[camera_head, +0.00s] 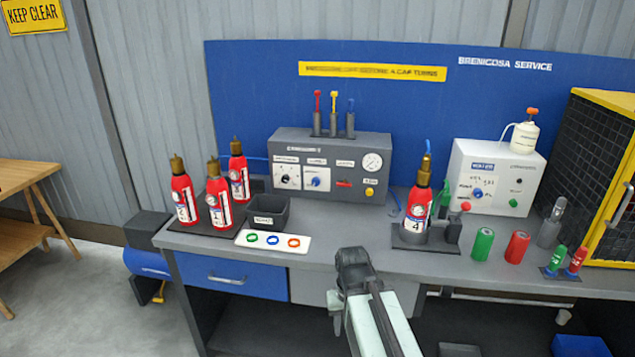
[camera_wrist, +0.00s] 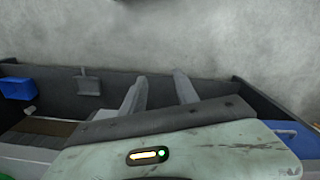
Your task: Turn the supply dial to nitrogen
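The grey console (camera_head: 376,148) stands at the back of the bench. Its front carries a dial with a dark knob (camera_head: 286,181) on a white plate and a blue knob (camera_head: 316,182) on another plate. Their lettering is too small to read, so I cannot tell which is the supply dial or where it points. A white box (camera_head: 509,164) to the right also has a blue knob (camera_head: 478,192). My gripper (camera_head: 353,258) is at the bench's front edge, apart from the console. In the wrist view, its two fingers (camera_wrist: 160,88) stand apart with nothing between them.
Red extinguishers (camera_head: 216,200) stand at the left, one more (camera_head: 418,212) in a stand right of centre. A white card with coloured rings (camera_head: 273,241) and a dark bin (camera_head: 268,212) lie before the console. Green (camera_head: 482,244) and red (camera_head: 517,247) cylinders stand right. Bench before the console's right half is clear.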

